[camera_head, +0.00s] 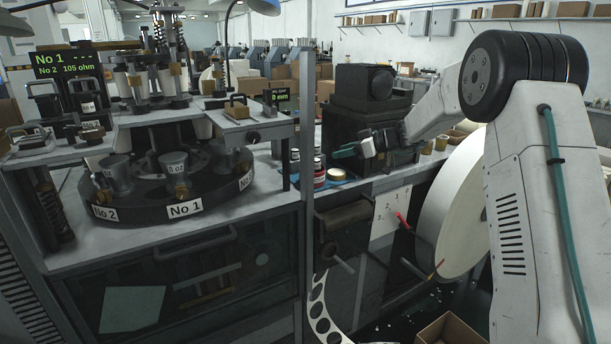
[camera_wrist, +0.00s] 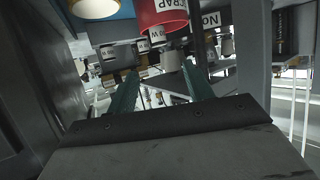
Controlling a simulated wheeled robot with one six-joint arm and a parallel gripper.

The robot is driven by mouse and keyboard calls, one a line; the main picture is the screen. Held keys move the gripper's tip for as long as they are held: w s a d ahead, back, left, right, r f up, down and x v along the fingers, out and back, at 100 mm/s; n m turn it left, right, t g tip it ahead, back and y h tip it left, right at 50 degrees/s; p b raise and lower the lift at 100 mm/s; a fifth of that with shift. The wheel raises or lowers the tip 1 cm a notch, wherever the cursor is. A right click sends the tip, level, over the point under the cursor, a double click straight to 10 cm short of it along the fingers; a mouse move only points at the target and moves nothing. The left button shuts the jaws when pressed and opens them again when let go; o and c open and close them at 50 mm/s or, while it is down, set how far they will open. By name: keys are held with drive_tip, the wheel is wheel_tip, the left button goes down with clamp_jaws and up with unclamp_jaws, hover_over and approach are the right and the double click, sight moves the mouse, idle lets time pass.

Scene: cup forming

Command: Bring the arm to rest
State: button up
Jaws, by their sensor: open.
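My arm comes in from the right in the head view and reaches left past a dark boxy machine. My gripper (camera_head: 350,150) is in the air in front of that machine, its green fingers pointing left. In the wrist view the two green fingers of my gripper (camera_wrist: 160,88) stand apart with nothing between them. The wrist view is tilted, and a red cup marked SCRAP (camera_wrist: 163,14) and a pale cup (camera_wrist: 95,8) show at its top edge, apart from the fingers.
A rotary table with a No 1 label (camera_head: 185,208) stands at the left. Small cans (camera_head: 319,172) and a blue mat (camera_head: 340,182) lie on the bench below my gripper. The dark machine (camera_head: 372,95) is close behind it. A large pale roll (camera_head: 462,210) stands at the right.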

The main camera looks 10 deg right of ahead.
drive_tip(key=s+a+f+m+g+h, duration=0.1)
drive_tip(key=s+a+f+m+g, duration=0.2)
drive_tip(key=s, duration=0.6)
drive_tip(key=s+a+f+m+g+h, duration=0.1)
drive_tip(key=s+m+g, duration=0.3)
drive_tip(key=s, duration=0.5)
drive_tip(key=s+r+m+h, duration=0.1)
drive_tip(key=s+h, duration=0.2)
drive_tip(key=s, duration=0.9)
drive_tip(key=s+r+m+h, duration=0.1)
drive_tip(key=s+r+h, duration=0.1)
drive_tip(key=s, duration=1.1)
drive_tip(key=s+r+m+h, duration=0.1)
drive_tip(key=s+r+h, duration=0.1)
drive_tip(key=s, duration=1.1)
drive_tip(key=shift+s+r+h, duration=0.25)
drive_tip(key=shift+h, duration=0.55)
drive_tip(key=shift+a, duration=0.1)
